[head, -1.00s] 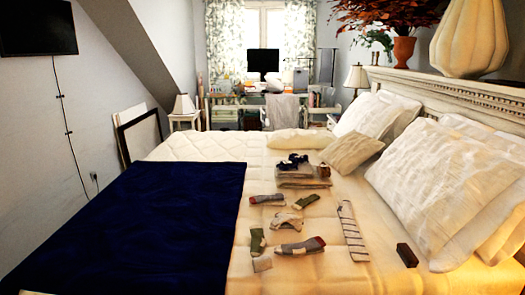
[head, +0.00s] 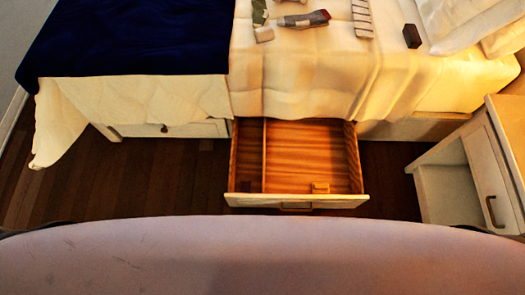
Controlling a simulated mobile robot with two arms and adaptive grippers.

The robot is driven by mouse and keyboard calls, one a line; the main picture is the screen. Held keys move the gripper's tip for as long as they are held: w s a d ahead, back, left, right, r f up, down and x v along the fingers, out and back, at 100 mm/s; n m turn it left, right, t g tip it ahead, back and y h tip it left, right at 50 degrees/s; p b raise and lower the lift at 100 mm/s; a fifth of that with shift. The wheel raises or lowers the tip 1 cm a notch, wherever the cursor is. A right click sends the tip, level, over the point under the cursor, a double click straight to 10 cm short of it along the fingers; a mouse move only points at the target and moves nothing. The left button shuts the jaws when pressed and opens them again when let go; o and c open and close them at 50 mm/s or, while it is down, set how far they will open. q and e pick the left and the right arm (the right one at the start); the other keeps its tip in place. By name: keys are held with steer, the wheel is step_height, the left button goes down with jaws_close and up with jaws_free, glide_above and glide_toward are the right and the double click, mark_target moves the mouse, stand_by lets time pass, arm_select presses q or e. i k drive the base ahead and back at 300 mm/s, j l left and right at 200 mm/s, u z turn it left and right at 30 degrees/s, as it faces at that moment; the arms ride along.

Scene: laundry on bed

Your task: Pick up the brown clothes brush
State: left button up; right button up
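A small dark brown block (head: 412,36) stands on the bed at the upper right, close to the pillows; it looks like the clothes brush, but no bristles show. An open drawer (head: 298,201) sticks out from under the bed in the middle. Neither of my grippers is in view.
The bed (head: 300,80) has a dark blue blanket (head: 130,35) at the left and a grey sock (head: 304,19) near the top. A white nightstand (head: 490,165) stands at the right. Dark wooden floor (head: 150,185) is clear left of the drawer.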

mark_target(412, 36)
steer(key=l+u, duration=0.3)
steer(key=l, duration=0.35)
steer(key=l+u, duration=0.35)
steer(key=l, duration=0.35)
steer(key=k+l+u, duration=0.1)
steer(key=l+u, duration=0.2)
steer(key=l, duration=0.4)
